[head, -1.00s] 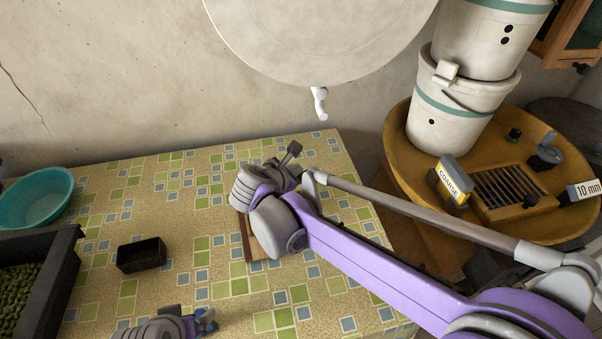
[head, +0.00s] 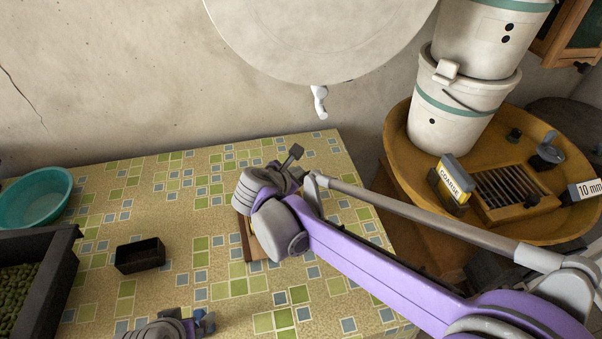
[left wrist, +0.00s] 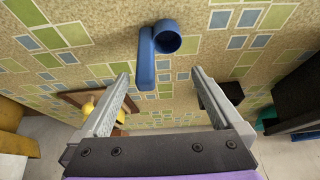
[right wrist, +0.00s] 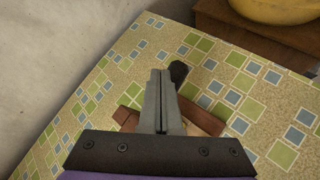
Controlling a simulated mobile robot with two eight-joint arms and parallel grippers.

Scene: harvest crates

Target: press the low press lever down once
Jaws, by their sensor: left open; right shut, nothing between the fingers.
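The press lever shows as a dark square-ended knob (head: 293,153) on a short arm, raised and tilted, beyond my right wrist on the tiled table. In the right wrist view the knob (right wrist: 178,72) is just right of the closed tips of my right gripper (right wrist: 161,73); I cannot tell whether they touch. The press's wooden base (right wrist: 203,118) lies below, partly hidden by the fingers. In the head view my right wrist covers most of the press and the fingertips. My left gripper (left wrist: 165,78) is open and empty, with a blue scoop-like piece (left wrist: 150,60) ahead of it.
A small black box (head: 140,255), a teal bowl (head: 38,197) and a dark crate (head: 52,275) of green produce are on the left. A round wooden stand (head: 398,150) with white buckets (head: 440,122) is right of the table.

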